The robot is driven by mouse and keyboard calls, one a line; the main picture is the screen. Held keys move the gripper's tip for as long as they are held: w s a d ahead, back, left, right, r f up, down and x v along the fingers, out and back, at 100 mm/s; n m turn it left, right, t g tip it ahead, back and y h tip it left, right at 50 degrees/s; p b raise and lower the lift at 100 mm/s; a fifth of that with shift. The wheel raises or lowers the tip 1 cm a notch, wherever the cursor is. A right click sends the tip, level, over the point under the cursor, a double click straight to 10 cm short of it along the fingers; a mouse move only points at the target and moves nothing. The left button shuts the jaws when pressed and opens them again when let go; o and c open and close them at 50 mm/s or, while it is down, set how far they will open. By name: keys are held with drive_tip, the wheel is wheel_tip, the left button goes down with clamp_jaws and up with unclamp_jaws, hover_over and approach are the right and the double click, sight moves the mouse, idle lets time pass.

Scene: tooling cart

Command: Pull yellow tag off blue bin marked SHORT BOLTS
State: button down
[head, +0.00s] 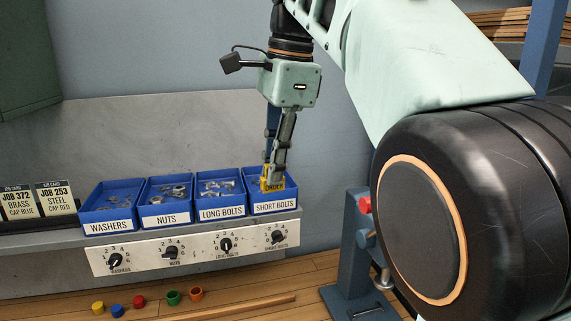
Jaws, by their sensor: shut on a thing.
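The blue bin marked SHORT BOLTS (287,203) is the rightmost of the blue bins on the cart's shelf. The yellow tag (272,186), with dark lettering only partly readable, is at the left part of this bin's opening, above the white label. My gripper (274,172) reaches down from above and is shut on the yellow tag. The fingers cover part of the tag and the inside of the bin. I cannot tell whether the tag still touches the bin.
Bins marked LONG BOLTS (222,214), NUTS (165,219) and WASHERS (107,227) stand close to the left. A panel with several dials (196,246) is below. Job cards (54,199) stand at far left. Small coloured caps (139,301) lie on the wooden surface.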

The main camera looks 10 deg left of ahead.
sight(274, 187)
drive_tip(key=shift+f+b, duration=1.25)
drive_tip(key=shift+f, duration=0.6)
drive_tip(key=shift+f, duration=0.1)
